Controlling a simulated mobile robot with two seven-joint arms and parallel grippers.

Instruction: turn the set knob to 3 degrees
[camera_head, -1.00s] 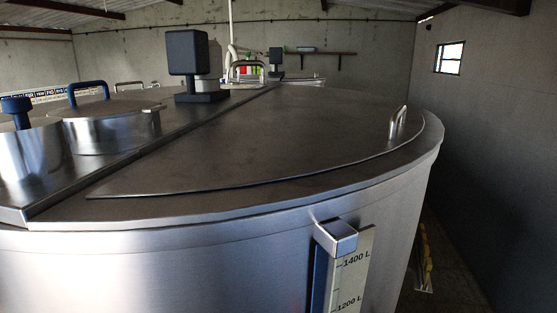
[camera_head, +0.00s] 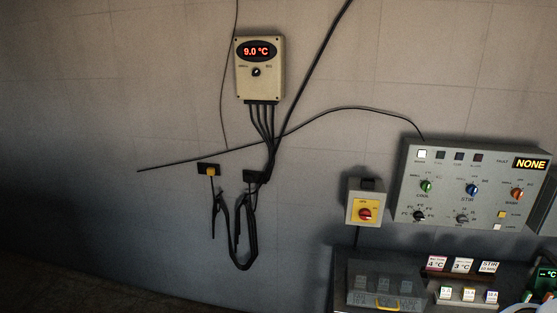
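A grey control panel (camera_head: 445,178) hangs on the wall at the right. A black knob (camera_head: 419,215) sits at its lower left with small temperature marks around it; its pointer setting is too small to read. Neither of my grippers is in view.
A beige box (camera_head: 272,88) on the wall shows 9.0 °C. A yellow-faced red switch (camera_head: 366,214) is left of the panel. Below are small labelled cards (camera_head: 463,265) and a greyish case (camera_head: 374,283). Dark cables (camera_head: 243,240) hang at centre.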

